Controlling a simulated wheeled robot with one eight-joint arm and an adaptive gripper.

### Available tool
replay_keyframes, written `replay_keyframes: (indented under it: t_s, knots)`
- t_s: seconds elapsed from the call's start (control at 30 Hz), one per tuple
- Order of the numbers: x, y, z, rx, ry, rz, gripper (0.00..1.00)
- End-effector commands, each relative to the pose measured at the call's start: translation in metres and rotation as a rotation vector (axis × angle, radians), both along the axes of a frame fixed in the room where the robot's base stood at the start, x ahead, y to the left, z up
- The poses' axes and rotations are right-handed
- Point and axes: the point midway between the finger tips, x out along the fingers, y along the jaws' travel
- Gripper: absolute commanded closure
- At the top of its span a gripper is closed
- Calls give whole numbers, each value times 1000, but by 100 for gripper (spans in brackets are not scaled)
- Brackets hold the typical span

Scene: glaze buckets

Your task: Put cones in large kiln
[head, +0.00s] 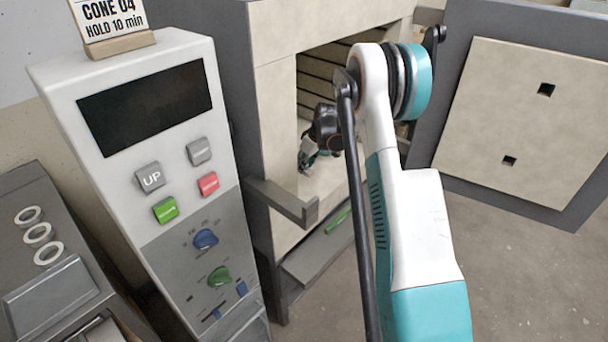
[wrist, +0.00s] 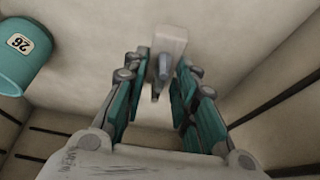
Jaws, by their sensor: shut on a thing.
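The large kiln (head: 276,85) stands open in the head view, with dark grooves along its inner wall. My arm reaches through the opening, and my gripper (head: 305,160) is inside, low near the kiln floor. In the wrist view my gripper (wrist: 163,84) has its teal fingers on both sides of a small pale block with grey cones (wrist: 168,42) and is shut on it. I cannot tell whether the block touches the floor. A teal cup (wrist: 20,62) labelled 26 is at the left of the wrist view, apart from the cones.
The kiln door (head: 528,115) is swung wide to the right. A bracket (head: 290,205) juts out at the front of the opening. A control box (head: 160,160) with a dark screen stands at left, under a "CONE 04 HOLD 10 min" sign (head: 110,22). White rings (head: 38,232) lie far left.

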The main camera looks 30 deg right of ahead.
Motion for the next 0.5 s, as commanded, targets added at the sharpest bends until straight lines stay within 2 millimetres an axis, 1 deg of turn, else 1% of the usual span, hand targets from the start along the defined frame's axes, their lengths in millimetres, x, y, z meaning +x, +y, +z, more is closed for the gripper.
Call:
replay_keyframes:
  t_s: [0.13,0.3,0.37,0.5]
  knots:
    - [0,0,-14,0,0,0,99]
    - [0,0,-39,0,0,0,99]
    - [0,0,-43,0,0,0,99]
    - [0,0,-42,0,0,0,99]
